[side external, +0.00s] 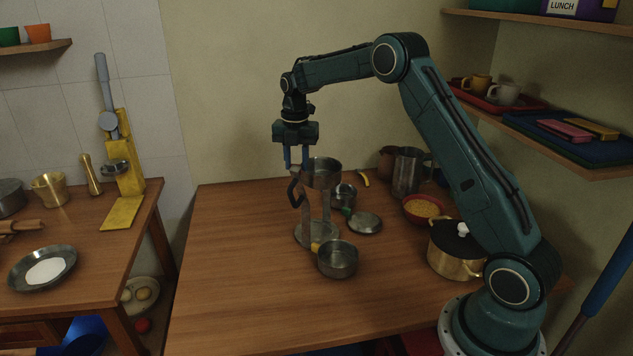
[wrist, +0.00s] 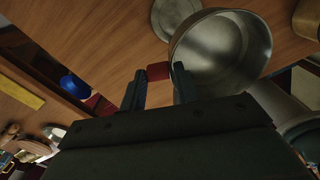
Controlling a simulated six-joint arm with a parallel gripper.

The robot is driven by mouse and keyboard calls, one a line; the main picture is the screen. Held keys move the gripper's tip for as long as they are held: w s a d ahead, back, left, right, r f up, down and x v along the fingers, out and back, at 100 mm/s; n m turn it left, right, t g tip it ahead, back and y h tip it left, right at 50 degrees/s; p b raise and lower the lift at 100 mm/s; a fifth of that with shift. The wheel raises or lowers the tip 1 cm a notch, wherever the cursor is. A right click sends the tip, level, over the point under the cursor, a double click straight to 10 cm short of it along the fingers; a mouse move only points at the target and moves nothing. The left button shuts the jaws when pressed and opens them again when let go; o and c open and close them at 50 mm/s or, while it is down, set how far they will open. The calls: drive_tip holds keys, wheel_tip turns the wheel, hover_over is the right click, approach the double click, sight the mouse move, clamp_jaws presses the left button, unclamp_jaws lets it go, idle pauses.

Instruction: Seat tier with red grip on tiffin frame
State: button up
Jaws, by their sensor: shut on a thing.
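A steel tier (side external: 322,174) hangs at the tip of my gripper (side external: 296,164). In the wrist view the same tier (wrist: 225,52) shows its open inside, and its red grip (wrist: 158,71) is between my two fingertips. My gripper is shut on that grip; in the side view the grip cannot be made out. The tiffin frame (side external: 305,218) stands upright on the table, with a round base plate, uprights and a dark handle (side external: 293,192). The tier overlaps the frame's top in the side view; whether they touch cannot be told.
A pan with a yellow grip (side external: 338,260) stands in front of the frame. A brass pot (side external: 455,262), red bowl (side external: 423,205) and steel jug (side external: 407,170) stand at right. The table's left is clear.

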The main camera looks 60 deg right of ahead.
drive_tip(key=shift+w+d+f+n, duration=0.25)
drive_tip(key=shift+w+n, duration=0.1)
drive_tip(key=shift+w, duration=0.15)
drive_tip(key=shift+w+d+f+n, duration=0.1)
drive_tip(key=shift+w+f+n, duration=0.1)
drive_tip(key=shift+w+n, duration=0.25)
drive_tip(key=shift+f, duration=0.2)
drive_tip(key=shift+f, duration=8.95)
drive_tip(key=o, duration=1.1)
drive_tip(key=shift+r, duration=0.15)
